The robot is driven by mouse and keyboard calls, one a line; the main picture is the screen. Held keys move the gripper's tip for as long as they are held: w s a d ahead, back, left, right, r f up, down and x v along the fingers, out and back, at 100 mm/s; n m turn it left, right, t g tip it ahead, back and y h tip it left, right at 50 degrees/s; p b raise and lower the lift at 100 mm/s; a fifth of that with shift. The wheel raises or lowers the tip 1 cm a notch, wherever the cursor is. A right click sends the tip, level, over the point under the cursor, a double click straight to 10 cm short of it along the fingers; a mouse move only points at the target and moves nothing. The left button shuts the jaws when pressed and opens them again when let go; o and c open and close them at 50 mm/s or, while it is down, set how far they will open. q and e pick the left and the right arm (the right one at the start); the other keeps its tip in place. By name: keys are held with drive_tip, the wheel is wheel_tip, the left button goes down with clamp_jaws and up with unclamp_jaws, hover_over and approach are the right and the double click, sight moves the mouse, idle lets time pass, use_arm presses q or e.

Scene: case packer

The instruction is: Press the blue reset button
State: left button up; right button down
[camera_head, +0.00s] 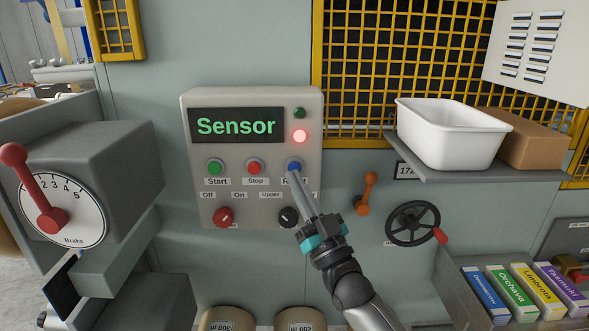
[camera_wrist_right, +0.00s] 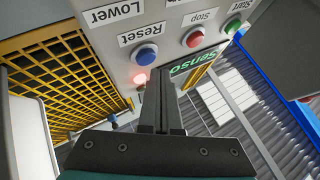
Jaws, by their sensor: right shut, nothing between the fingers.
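The blue reset button (camera_head: 294,166) sits on the grey control panel (camera_head: 254,150), right of the red Stop button (camera_head: 254,167) and green Start button (camera_head: 215,167). My right gripper (camera_head: 298,180) is shut and empty, its tips just below the blue button and partly covering the Reset label. In the right wrist view the blue button (camera_wrist_right: 147,54) shows above my shut fingers (camera_wrist_right: 160,80), slightly left of their tips. I cannot tell whether the tips touch the panel. The display reads "Sensor" and a red lamp (camera_head: 300,136) glows. My left gripper is not in view.
A red knob (camera_head: 223,217) and a black knob (camera_head: 288,217) sit below the buttons. An orange lever (camera_head: 367,193) and a black handwheel (camera_head: 413,223) are to the right. A white bin (camera_head: 450,135) stands on a shelf. A brake box (camera_head: 95,165) juts out at left.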

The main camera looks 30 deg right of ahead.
idle(0.5)
drive_tip(key=shift+w+d, duration=0.2)
drive_tip(key=shift+w, duration=0.15)
drive_tip(key=shift+w+d, duration=0.25)
drive_tip(key=shift+w, duration=0.1)
idle(0.7)
idle(0.3)
drive_tip(key=shift+s+a+p, duration=0.3)
drive_tip(key=shift+s+a, duration=0.15)
drive_tip(key=shift+s, duration=0.25)
drive_tip(key=s+a, duration=0.1)
drive_tip(key=s+p, duration=0.1)
drive_tip(key=s, duration=0.1)
drive_tip(key=s+a+p, duration=0.1)
drive_tip(key=shift+s+a, duration=0.15)
drive_tip(key=shift+a, duration=0.2)
